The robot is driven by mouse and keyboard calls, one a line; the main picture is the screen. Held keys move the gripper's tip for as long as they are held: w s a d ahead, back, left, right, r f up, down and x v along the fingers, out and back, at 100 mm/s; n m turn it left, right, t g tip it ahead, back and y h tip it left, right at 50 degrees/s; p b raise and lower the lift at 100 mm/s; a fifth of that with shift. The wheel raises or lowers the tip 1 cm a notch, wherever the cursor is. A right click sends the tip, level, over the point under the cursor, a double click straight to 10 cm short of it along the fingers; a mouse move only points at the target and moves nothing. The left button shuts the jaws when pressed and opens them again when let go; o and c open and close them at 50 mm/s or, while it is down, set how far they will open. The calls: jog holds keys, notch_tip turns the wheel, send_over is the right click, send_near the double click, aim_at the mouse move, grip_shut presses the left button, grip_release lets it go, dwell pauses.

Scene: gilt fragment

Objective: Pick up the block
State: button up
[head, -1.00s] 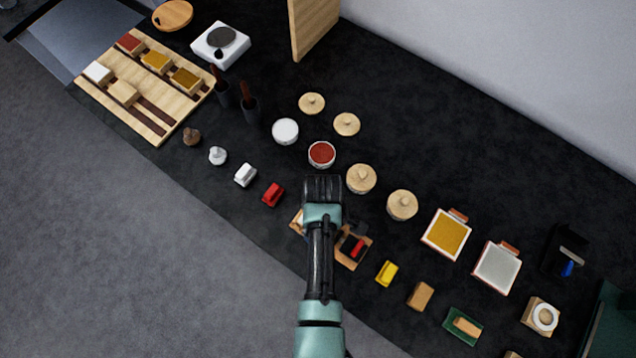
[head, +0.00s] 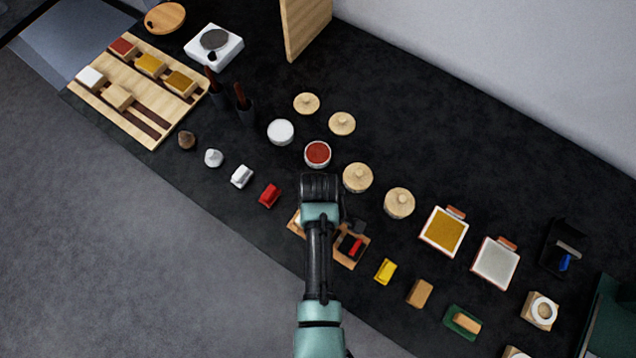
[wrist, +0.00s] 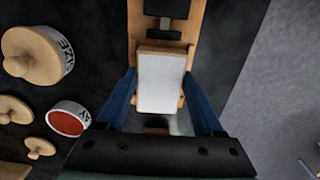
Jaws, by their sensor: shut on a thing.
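A pale white-topped block (wrist: 160,82) shows in the wrist view, between the two blue fingers of my gripper (wrist: 162,100). The fingers are shut on its sides. Behind it in that view is a wooden holder (wrist: 138,22) with a dark middle. Whether the block rests on the holder or hangs just above it, I cannot tell. In the head view my gripper (head: 320,188) points down over the table's near side and hides the block and its fingertips. A wooden piece (head: 295,223) peeks out left of my arm.
A red block (head: 269,195) and a white one (head: 241,177) lie left of my gripper. A yellow block (head: 385,271) lies right. Lidded jars (head: 357,178) and an open red-filled jar (head: 317,153) stand close behind. The table's far right back is clear.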

notch_tip(320, 180, up, 10)
jog(key=shift+f+b, duration=0.15)
jog(key=shift+b, duration=0.25)
